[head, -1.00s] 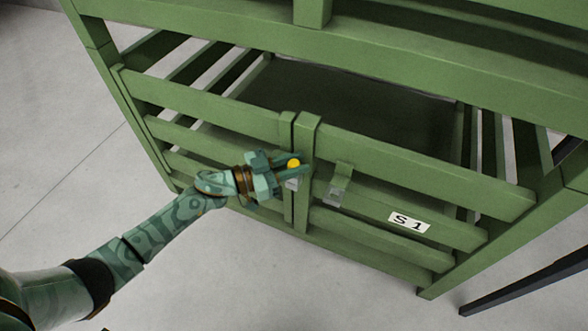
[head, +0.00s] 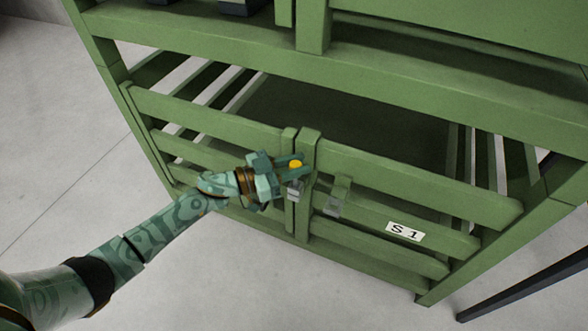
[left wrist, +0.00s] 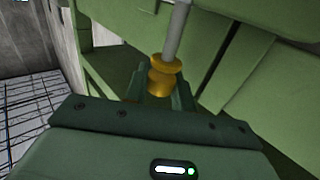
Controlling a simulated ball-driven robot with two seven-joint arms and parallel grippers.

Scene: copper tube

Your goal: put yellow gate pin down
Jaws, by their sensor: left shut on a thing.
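The yellow gate pin (head: 295,164) is between the fingers of my left gripper (head: 290,165), in front of the middle posts of the green gate (head: 370,170). In the left wrist view the pin's yellow knob (left wrist: 160,80) sits between the fingertips, with its grey shaft (left wrist: 178,30) running away from the gripper. My left gripper is shut on the pin. A grey metal bracket (head: 294,190) shows just below the fingers, and another bracket (head: 336,200) is on the right gate half. I cannot tell whether the pin's shaft is in a bracket. My right gripper is not in view.
The green slatted crate frame (head: 440,95) rises above and around the gate. A white "S 1" label (head: 405,231) is on a right slat. A dark bar (head: 525,285) crosses at lower right. The grey floor (head: 240,280) in front is clear.

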